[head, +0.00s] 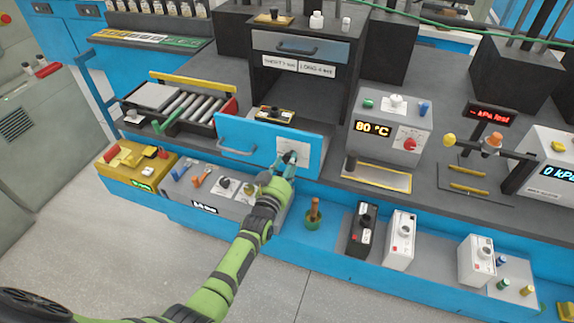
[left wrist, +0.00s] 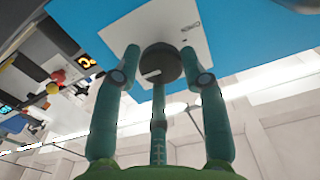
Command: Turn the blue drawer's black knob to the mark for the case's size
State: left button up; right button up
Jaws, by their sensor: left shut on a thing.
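The blue drawer (head: 262,143) stands pulled out, its front facing me, with a light bar handle (head: 238,150) on its left half. On its right half is a white plate (head: 302,148). My left gripper (head: 286,166) is at this plate. In the left wrist view its fingers close on both sides of the round black knob (left wrist: 161,62), which carries a short white pointer line. A small mark shows on the plate beside the knob, too small to read. In the head view the gripper mostly hides the knob. A dark case with a yellow-edged top (head: 275,115) is behind the drawer front.
Labels reading SHORT and LONG (head: 298,66) are on the cabinet above. A grey box reading 80 °C (head: 392,122) stands to the right, a roller rack (head: 190,103) to the left.

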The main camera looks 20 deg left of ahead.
pick_arm(q)
jog(key=shift+s+f, duration=0.15)
jog(key=shift+f, duration=0.35)
jog(key=o, duration=1.1)
jog(key=shift+o, duration=0.2)
jog(key=shift+w+r, duration=0.1)
jog(key=shift+w, duration=0.1)
jog(key=shift+r, duration=0.1)
jog(key=s, duration=1.2)
jog(key=shift+a, duration=0.2)
